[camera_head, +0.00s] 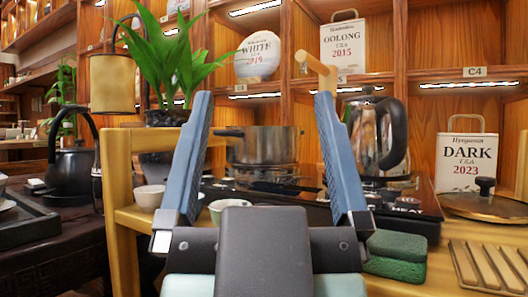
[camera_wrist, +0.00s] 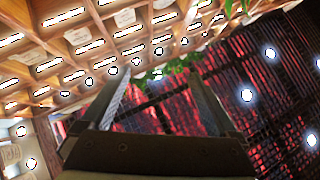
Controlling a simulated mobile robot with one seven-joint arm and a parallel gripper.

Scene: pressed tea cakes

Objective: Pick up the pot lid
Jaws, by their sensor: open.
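The pot lid (camera_head: 484,208) lies flat at the right of the head view, a brownish-gold disc with a dark knob (camera_head: 485,185) on top. A metal pot (camera_head: 262,146) with a side handle stands on the dark cooktop behind my gripper. My gripper (camera_head: 263,95) is open and empty in the middle of the head view, its two blue fingers pointing up and spread apart. It is well to the left of the lid and not touching it. In the wrist view the fingers (camera_wrist: 165,72) frame only ceiling and shelving; the lid is not seen there.
A green sponge (camera_head: 396,255) and a slatted wooden rack (camera_head: 488,265) lie in front. Small cups (camera_head: 149,197), a potted plant (camera_head: 170,115) and a black teapot (camera_head: 72,165) are at left. A DARK tea package (camera_head: 466,162) stands behind the lid.

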